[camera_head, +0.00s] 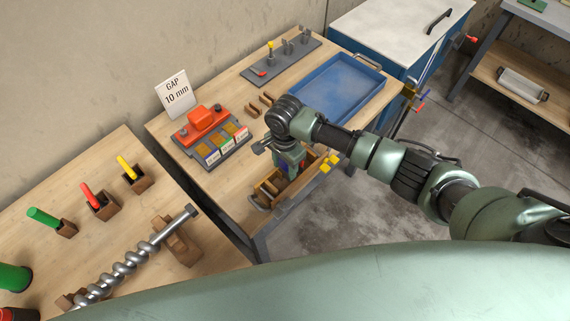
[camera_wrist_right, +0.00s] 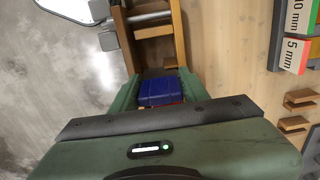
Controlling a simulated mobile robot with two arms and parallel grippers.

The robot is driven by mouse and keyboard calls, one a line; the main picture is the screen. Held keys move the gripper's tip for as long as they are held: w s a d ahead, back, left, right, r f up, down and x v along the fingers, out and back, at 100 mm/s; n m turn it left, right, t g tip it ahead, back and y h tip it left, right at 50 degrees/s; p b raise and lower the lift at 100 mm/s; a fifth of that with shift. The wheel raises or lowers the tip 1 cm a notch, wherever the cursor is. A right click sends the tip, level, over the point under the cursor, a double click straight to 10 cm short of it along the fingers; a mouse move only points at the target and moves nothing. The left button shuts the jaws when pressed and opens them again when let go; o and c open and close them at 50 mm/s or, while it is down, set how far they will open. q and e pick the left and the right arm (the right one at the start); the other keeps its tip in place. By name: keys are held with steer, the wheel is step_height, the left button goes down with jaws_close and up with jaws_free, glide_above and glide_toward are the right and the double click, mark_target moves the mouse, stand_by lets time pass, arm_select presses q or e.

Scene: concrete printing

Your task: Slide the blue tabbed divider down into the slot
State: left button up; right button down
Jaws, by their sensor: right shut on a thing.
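The blue tabbed divider (camera_wrist_right: 158,92) shows in the right wrist view between the two green fingers of my right gripper (camera_wrist_right: 158,98). The gripper is shut on it, and a strip of red shows just below the blue. In the head view my right gripper (camera_head: 290,168) points down over the wooden slotted box (camera_head: 268,189) at the table's front edge. The box also shows in the right wrist view (camera_wrist_right: 178,35), beyond the fingertips. The divider's lower edge and the slot are hidden, so I cannot tell whether it is in the slot. My left gripper is out of view.
A grey tray with an orange-handled block (camera_head: 203,120) and labelled pieces stands left of the box. Small brown wooden blocks (camera_head: 252,110) and a blue tray (camera_head: 340,85) lie behind. Yellow pieces (camera_head: 328,164) sit at the box's right end. A "GAP 10 mm" card (camera_head: 175,94) stands at the back.

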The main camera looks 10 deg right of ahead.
steer(key=shift+f+b, duration=0.3)
steer(key=shift+f, duration=0.55)
steer(key=c, duration=0.7)
jaws_free()
steer(key=shift+o, duration=0.2)
step_height(320, 180, up, 8)
steer(key=shift+f+b, duration=0.1)
steer(key=shift+b, duration=0.6)
